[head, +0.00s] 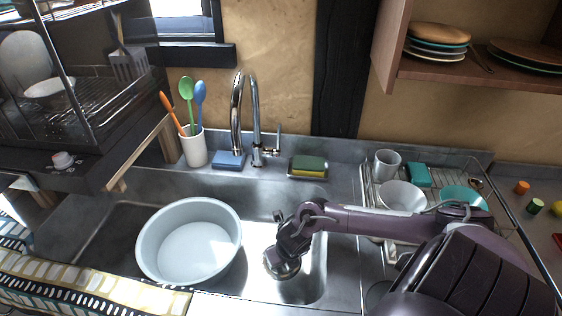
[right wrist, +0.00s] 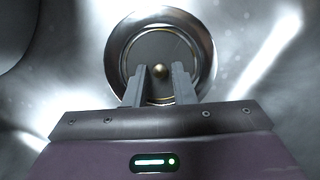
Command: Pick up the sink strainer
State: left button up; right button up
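The sink strainer (right wrist: 160,24) is a round metal disc with a wide shiny rim and a small brass-coloured knob (right wrist: 160,71) at its centre. In the head view the strainer (head: 282,273) lies low in the sink, right of the white basin, partly hidden by my right gripper (head: 292,250). In the right wrist view my right gripper (right wrist: 160,83) has its two fingers apart, one on each side of the knob, with a visible gap to it. Whether the fingertips touch the strainer's face I cannot tell. My left gripper is not in view.
A large white basin (head: 190,210) fills the sink's middle, close left of my right gripper. The faucet (head: 238,115) stands behind. A sponge (head: 308,167) sits on the back ledge. A dish rack (head: 370,190) with bowls lies to the right, under my right arm.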

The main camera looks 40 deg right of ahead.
aim_at(281, 268)
jog(key=shift+x, duration=1.55)
jog(key=shift+w, duration=0.1)
jog(key=shift+c, duration=0.4)
grip_shut()
jog(key=shift+r, duration=0.15)
notch_tip(281, 268, up, 20)
jog(key=p, duration=0.3)
